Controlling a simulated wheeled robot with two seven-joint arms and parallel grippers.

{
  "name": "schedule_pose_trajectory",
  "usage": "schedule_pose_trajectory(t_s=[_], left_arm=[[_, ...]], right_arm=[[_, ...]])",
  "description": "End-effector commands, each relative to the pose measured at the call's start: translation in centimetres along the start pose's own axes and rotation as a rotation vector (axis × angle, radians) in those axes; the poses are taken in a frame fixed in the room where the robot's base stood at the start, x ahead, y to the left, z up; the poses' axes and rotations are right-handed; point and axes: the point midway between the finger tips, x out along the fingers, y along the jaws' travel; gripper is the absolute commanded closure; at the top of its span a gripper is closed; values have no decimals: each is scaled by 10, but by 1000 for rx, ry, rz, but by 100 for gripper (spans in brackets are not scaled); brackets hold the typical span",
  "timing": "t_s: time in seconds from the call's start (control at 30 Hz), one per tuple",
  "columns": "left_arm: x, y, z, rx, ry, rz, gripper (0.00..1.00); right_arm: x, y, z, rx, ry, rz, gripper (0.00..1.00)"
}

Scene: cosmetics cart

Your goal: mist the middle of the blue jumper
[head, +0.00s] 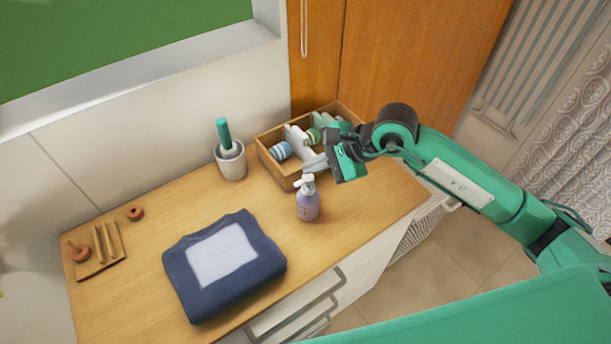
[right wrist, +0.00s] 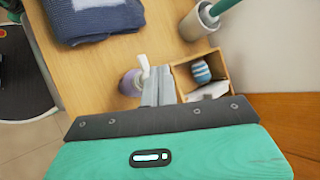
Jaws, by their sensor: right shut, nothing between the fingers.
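The blue jumper (head: 180,275) lies folded on the table with a pale rectangle (head: 221,256) on its top middle. It shows in part at the top of the right wrist view (right wrist: 95,22). A purple spray bottle (head: 308,204) with a white pump head stands upright to the right of the jumper, and it also shows in the right wrist view (right wrist: 130,84). My right gripper (head: 308,168) is shut and empty, just above and behind the bottle's head near the wooden box. In the right wrist view its fingers (right wrist: 158,82) are beside the bottle. My left gripper is not in view.
A wooden box (head: 272,163) with dividers and striped rolls stands behind the bottle. A white pot (head: 232,161) with a green-handled tool is to its left. The wooden tabletop (head: 180,215) is clear around the jumper.

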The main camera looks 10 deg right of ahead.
Motion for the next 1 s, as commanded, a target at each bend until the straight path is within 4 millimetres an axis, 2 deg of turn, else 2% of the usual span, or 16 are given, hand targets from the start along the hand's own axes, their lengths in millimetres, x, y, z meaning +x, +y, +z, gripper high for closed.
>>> schedule_pose_trajectory(t_s=[0.5,1.0], left_arm=[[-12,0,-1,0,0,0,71],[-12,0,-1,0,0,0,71]], right_arm=[[-36,-27,26,-2,-1,-2,100],[-37,-27,27,0,0,-1,100]])
